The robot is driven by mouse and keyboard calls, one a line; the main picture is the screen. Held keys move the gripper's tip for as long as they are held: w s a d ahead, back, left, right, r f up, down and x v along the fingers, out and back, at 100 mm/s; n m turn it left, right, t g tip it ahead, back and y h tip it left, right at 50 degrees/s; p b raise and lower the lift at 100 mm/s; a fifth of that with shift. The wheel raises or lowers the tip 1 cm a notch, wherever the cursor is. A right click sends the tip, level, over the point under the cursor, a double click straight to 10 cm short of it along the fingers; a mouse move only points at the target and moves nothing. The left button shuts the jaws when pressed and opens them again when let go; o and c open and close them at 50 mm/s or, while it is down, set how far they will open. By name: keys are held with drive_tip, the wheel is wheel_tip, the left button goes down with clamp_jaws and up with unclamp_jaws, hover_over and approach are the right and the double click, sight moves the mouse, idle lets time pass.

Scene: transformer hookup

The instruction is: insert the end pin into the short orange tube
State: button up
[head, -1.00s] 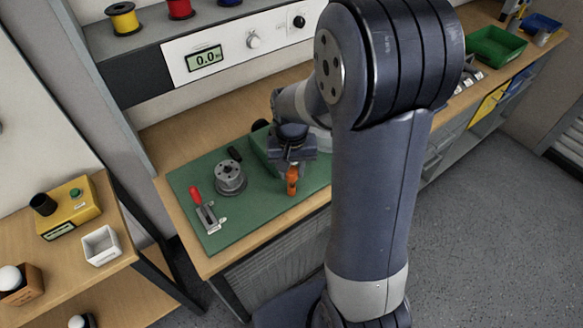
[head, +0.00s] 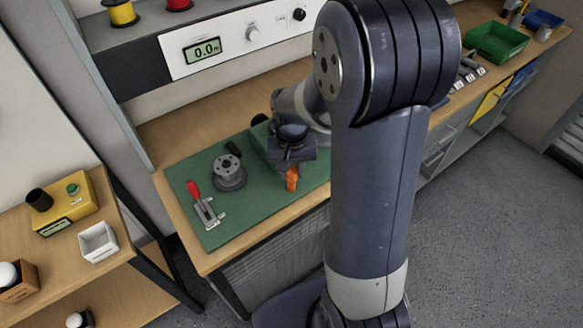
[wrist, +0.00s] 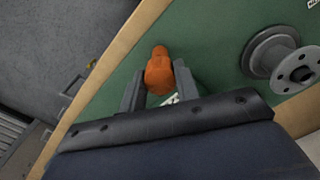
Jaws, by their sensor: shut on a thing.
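My gripper (head: 291,165) points down over the green mat (head: 240,215). It is shut on an orange piece (head: 292,180), whose lower end shows below the jaws. In the wrist view the orange piece (wrist: 160,74) sits between the two fingers of my gripper (wrist: 160,84). It is thick and rounded, with a narrower end reaching past the fingertips. I cannot tell whether it is the short orange tube or a part joined to it. I cannot make out the end pin.
On the mat, a grey flanged spool (head: 229,174) and a red-handled clamp (head: 204,206) stand left of my gripper. The wrist view shows the spool (wrist: 278,58) at right. A green block (head: 262,142) is behind. The mat's front part is clear.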

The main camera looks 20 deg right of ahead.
drive_tip(key=shift+f+b, duration=0.3)
drive_tip(key=shift+f, duration=0.15)
drive_tip(key=o, duration=1.2)
drive_tip(key=shift+r, duration=0.1)
wheel_tip(320, 180, up, 5)
drive_tip(key=p, duration=0.4)
wheel_tip(320, 180, up, 11)
drive_tip(key=shift+f+b, duration=0.15)
drive_tip(key=shift+b, duration=0.15)
drive_tip(key=shift+f, duration=0.1)
